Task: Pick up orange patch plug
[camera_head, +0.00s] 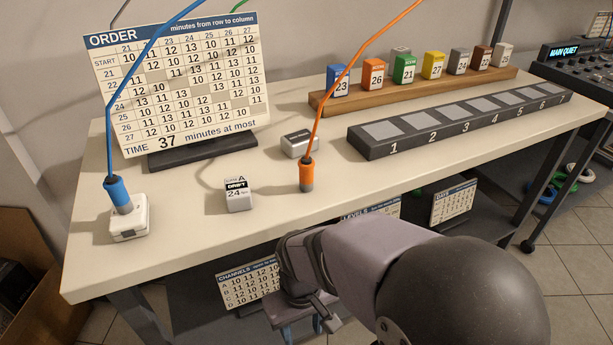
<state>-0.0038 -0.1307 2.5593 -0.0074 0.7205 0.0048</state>
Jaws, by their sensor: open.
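The orange patch plug (306,174) stands upright on the white tabletop near its front edge, with an orange cable rising from its top up and to the right. My gripper (310,325) is below and in front of the table's front edge, apart from the plug and pointing down. It is open, and I see nothing between its fingers. My arm covers part of the space under the table.
A blue plug (120,194) sits in a white box (130,220) at left. A small DRIFT block (237,195) and a grey block (297,144) flank the orange plug. A numbered dark rack (365,148) and an ORDER board (180,90) stand behind.

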